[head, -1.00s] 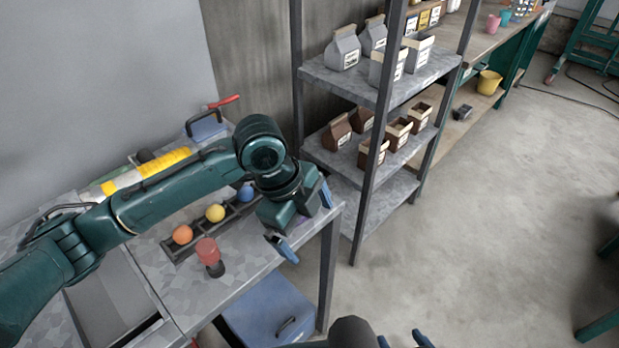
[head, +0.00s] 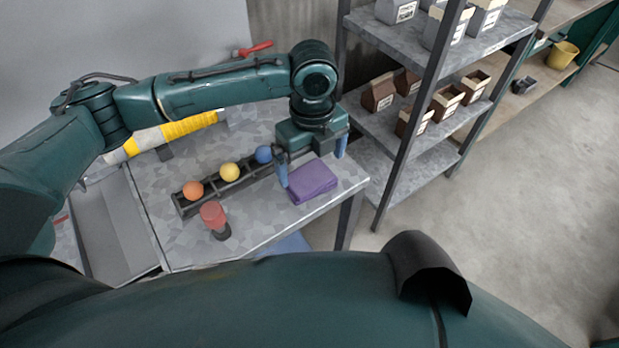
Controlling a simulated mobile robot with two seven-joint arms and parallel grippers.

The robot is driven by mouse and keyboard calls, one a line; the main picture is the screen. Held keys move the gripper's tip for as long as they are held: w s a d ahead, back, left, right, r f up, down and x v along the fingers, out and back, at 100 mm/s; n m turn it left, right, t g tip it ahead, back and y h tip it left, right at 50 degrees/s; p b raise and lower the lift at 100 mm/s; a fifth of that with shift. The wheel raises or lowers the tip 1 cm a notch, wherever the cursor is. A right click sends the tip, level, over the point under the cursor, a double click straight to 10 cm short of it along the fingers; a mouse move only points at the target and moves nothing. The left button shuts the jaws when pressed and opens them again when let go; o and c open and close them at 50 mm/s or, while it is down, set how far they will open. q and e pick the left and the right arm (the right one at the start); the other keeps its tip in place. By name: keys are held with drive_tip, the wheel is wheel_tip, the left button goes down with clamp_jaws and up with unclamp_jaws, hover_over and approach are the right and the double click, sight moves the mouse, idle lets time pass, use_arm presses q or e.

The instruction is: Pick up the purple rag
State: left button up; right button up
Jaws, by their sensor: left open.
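The purple rag (head: 313,183) lies as a folded block on the grey table (head: 255,230), near its right end. My left gripper (head: 312,167) is over the rag, pointing down, with its two blue fingers apart. One finger is at the rag's left side and the other is beyond its far right corner. I cannot tell whether either finger touches the rag. My right gripper is not in view.
A dark rack with orange (head: 193,190), yellow (head: 229,172) and blue (head: 264,155) balls stands left of the rag. A red-topped item (head: 213,217) stands in front of it. A metal shelf unit (head: 400,150) with cartons stands close to the right of the table.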

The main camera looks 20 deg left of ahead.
sight(309, 176)
use_arm(q)
drive_tip(key=f, duration=0.5)
drive_tip(key=shift+a+f, duration=0.15)
drive_tip(key=shift+a, duration=0.1)
drive_tip(key=c, duration=0.7)
